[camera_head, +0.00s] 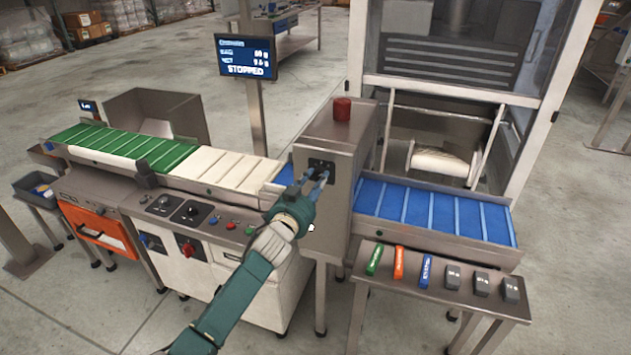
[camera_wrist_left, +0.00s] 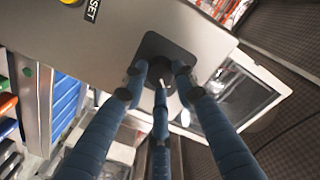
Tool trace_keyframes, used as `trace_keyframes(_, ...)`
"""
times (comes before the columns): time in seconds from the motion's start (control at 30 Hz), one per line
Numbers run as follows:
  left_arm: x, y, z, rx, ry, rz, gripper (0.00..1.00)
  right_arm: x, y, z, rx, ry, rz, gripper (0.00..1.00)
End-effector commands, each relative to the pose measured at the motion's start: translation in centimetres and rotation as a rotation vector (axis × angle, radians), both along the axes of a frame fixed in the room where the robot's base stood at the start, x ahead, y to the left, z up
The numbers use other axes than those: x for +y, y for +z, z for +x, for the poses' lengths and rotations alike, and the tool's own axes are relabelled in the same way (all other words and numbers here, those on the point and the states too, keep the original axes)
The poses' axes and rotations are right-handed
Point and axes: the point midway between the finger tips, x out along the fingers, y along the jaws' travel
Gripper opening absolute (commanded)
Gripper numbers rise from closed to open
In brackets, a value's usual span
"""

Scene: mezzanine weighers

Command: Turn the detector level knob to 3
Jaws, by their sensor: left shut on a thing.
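The detector level knob (camera_wrist_left: 158,72) is dark, with a pale pointer mark, and sits on a black plate (camera_wrist_left: 165,44) on the grey detector housing (camera_head: 341,135). In the head view the black plate (camera_head: 321,165) is partly covered by my fingers. My left gripper (camera_head: 317,178) reaches in from the lower left. In the left wrist view its blue fingers (camera_wrist_left: 157,80) are closed around the knob and touch its sides. The scale numbers are hidden or too small, so the setting cannot be read. My right gripper is not in view.
A blue belt (camera_head: 432,209) runs right, and a green and white belt (camera_head: 140,148) runs left. A screen (camera_head: 246,57) reads STOPPED. A small table (camera_head: 440,292) with coloured and grey blocks stands at front right.

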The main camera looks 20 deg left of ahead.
Motion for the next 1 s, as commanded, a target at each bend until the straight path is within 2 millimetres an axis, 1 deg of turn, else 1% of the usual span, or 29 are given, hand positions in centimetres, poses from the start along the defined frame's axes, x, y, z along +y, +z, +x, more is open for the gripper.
trace_keyframes(0.13,0.0,0.2,0.0,-0.003,-0.001,-0.001,0.02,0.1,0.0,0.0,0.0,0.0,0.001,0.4)
trace_keyframes(0.17,0.0,0.2,0.0,-0.003,-0.001,-0.001,0.34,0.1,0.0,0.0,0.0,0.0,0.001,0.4)
trace_keyframes(0.2,0.0,0.2,0.0,-0.003,-0.001,-0.001,0.42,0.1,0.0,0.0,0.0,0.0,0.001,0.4)
trace_keyframes(0.23,0.0,0.2,0.0,-0.003,-0.001,-0.001,0.47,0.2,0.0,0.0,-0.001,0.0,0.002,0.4)
trace_keyframes(0.53,0.0,0.1,-0.1,-0.001,0.0,-0.002,0.47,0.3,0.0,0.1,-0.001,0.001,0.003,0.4)
trace_keyframes(0.67,0.1,0.0,-1.1,-0.001,0.0,-0.002,0.47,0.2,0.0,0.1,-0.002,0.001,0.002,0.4)
trace_keyframes(0.77,0.2,0.0,-2.7,0.001,-0.001,-0.001,0.47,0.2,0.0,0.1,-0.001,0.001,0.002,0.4)
trace_keyframes(1.0,0.5,0.1,-8.0,0.0,-0.001,-0.002,0.47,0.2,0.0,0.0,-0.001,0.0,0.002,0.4)
